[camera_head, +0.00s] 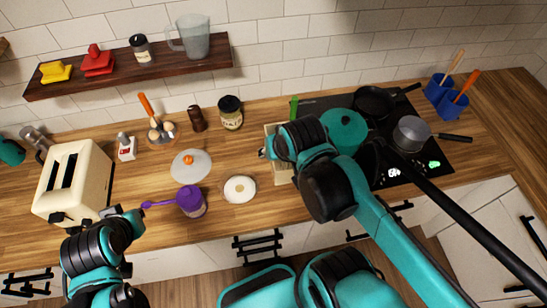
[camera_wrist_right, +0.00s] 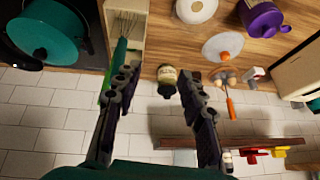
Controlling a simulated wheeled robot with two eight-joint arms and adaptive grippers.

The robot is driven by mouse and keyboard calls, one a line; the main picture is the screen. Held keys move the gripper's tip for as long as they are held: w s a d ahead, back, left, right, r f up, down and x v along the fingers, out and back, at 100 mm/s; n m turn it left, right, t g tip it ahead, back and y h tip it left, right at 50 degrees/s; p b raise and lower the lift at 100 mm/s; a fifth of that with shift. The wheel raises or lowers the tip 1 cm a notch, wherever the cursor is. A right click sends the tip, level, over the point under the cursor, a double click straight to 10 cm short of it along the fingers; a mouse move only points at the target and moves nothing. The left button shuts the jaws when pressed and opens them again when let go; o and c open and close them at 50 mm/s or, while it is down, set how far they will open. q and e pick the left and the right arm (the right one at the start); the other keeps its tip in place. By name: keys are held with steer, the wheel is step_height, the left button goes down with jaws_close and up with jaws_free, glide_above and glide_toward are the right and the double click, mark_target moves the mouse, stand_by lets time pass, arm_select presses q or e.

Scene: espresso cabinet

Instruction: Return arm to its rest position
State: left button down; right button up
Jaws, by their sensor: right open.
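My right arm reaches over the counter in the head view, its gripper (camera_head: 266,152) by a pale wooden tray (camera_head: 280,176), partly hidden by the arm. In the right wrist view the right gripper (camera_wrist_right: 160,82) has its two fingers wide apart with nothing held between them. A dark-lidded jar (camera_wrist_right: 167,76) shows beyond the gap. A green-handled item (camera_wrist_right: 118,58) at the tray appears close beside one finger; I cannot tell whether they touch. My left gripper (camera_head: 122,212) is low at the left, near the toaster; its fingers are too unclear to read.
The cream toaster (camera_head: 75,180), purple container (camera_head: 191,201), glass lid (camera_head: 191,166) and white plate (camera_head: 240,189) stand on the counter (camera_head: 255,215). The teal pot (camera_head: 344,130) and pans are on the stove, right. A shelf (camera_head: 130,68) hangs above. Bare counter lies front centre.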

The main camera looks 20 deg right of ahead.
steer(key=n, duration=0.1)
steer(key=s+a+f+n+t, duration=0.1)
steer(key=n, duration=0.1)
steer(key=shift+s+a+f, duration=0.1)
steer(key=shift+s, duration=0.1)
step_height(320, 180, down, 19)
steer(key=b, duration=1.9)
